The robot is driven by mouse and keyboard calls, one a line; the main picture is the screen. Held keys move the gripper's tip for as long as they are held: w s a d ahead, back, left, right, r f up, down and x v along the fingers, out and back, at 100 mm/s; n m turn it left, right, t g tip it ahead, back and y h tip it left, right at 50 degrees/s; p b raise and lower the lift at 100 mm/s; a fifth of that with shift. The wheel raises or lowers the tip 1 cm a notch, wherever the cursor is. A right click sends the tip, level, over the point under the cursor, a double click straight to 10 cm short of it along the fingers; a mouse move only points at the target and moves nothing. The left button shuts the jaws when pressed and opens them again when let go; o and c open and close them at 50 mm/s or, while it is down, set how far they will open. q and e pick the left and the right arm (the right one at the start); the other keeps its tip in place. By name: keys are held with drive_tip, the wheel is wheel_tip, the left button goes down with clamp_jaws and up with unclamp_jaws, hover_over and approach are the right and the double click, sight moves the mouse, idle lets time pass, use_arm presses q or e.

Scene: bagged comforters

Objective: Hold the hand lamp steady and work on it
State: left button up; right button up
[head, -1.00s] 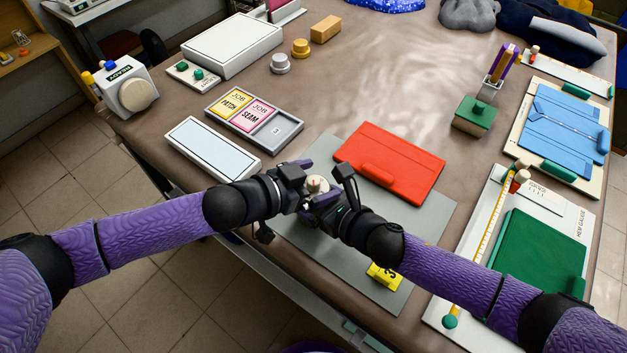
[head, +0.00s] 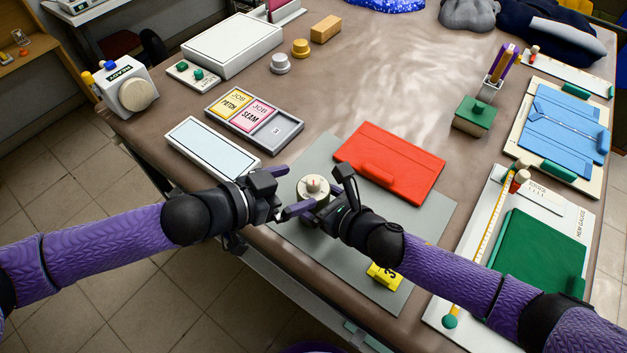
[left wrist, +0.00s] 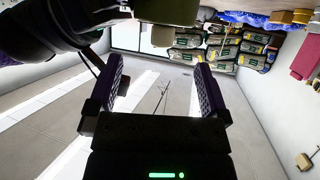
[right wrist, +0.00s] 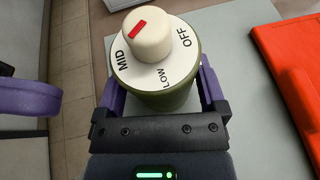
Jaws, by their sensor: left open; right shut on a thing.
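The hand lamp (head: 314,190) is a short olive cylinder with a white dial top and a cream knob. In the right wrist view the lamp (right wrist: 170,97) shows MID, LOW and OFF around the knob (right wrist: 148,38), whose red mark lies at its upper left in the picture. My right gripper (head: 322,205) is shut on the lamp body from both sides and holds it upright over the grey mat (head: 415,215). My left gripper (head: 286,191) is open and empty, just left of the lamp and apart from the knob. The lamp (left wrist: 168,10) also shows at the top of the left wrist view.
A red folder-like panel (head: 405,155) lies behind the lamp. A yellow numbered tag (head: 384,275) is on the mat's front. A tray with PATCH and SEAM job cards (head: 254,113) and a pale panel (head: 210,147) lie to the left. A green board (head: 540,255) is right.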

use_arm(q)
drive_tip(key=shift+s+a+r, duration=0.15)
drive_tip(key=shift+s+a, duration=0.1)
drive_tip(key=shift+a, duration=0.05)
